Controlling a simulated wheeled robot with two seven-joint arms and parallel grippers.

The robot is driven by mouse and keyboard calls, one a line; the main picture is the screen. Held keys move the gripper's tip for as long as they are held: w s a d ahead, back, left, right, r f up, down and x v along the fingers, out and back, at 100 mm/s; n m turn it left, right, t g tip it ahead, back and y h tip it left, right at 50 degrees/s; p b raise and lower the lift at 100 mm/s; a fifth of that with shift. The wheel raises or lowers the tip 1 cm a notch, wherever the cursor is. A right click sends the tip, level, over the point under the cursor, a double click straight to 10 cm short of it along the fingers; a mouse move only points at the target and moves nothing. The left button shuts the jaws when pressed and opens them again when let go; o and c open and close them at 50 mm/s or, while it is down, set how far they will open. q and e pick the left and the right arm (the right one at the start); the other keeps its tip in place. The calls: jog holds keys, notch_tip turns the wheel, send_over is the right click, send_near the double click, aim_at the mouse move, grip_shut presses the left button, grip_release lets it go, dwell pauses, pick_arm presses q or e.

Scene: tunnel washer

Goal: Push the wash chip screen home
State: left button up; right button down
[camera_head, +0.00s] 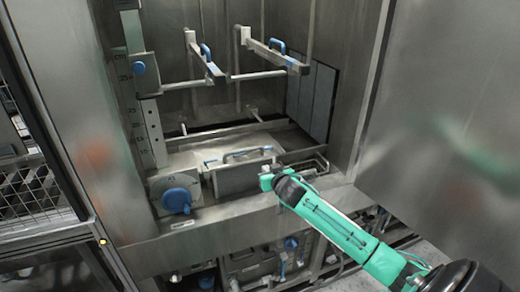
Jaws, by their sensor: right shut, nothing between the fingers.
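The wash chip screen appears to be the steel box-shaped insert (237,181) low in the washer chamber, with a bar handle with blue parts (238,155) along its top. Its front face is visible, and its right end is partly hidden by my right gripper. My right gripper (266,177) is shut and empty at the right end of that front face. I cannot tell whether it touches the face. My left gripper is not in view.
A blue round knob (177,200) sits left of the screen. Two arms with blue handles (206,55) (278,46) hang above in the chamber. A steel door panel (450,110) stands at the right. A wire rack (30,190) is at the far left. Pipes and valves lie below.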

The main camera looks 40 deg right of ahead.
notch_tip(320, 180, up, 2)
jog(key=p, duration=0.4)
send_over(256, 186)
jog(key=s, duration=0.2)
jog(key=shift+f, duration=1.2)
jog(key=shift+s+a, duration=0.1)
jog(key=shift+a, duration=0.15)
notch_tip(256, 186, down, 14)
jog(key=b, duration=1.1)
jog(key=shift+f+b, duration=0.2)
jog(key=shift+b, duration=0.15)
jog(key=shift+f+b, duration=0.35)
jog(key=shift+f, duration=0.25)
jog(key=shift+s+f, duration=0.1)
jog(key=shift+f, duration=0.05)
